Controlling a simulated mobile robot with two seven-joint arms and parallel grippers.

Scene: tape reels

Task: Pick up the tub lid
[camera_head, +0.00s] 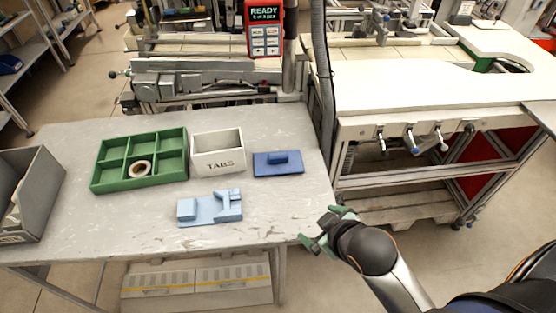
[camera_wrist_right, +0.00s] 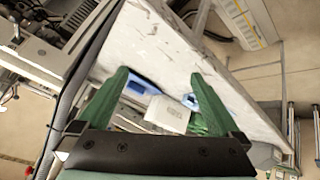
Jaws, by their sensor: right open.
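The tub lid (camera_head: 278,168) is a flat dark blue plate with a raised blue block handle. It lies on the grey table near its right edge, just right of the open white tub marked TABS (camera_head: 218,161). My right gripper (camera_head: 325,228) is open and empty, off the table's right edge, nearer to me and to the right of the lid. In the right wrist view its two green fingers (camera_wrist_right: 158,76) are spread apart. A blue piece that looks like the lid (camera_wrist_right: 138,84) and the white tub (camera_wrist_right: 166,114) show between and beyond them. My left gripper is out of view.
A green divided tray (camera_head: 138,181) holds a tape reel (camera_head: 140,168). A light blue fixture (camera_head: 200,213) stands at the front of the tub. A grey bin (camera_head: 42,190) is at the far left. The front right of the table is clear.

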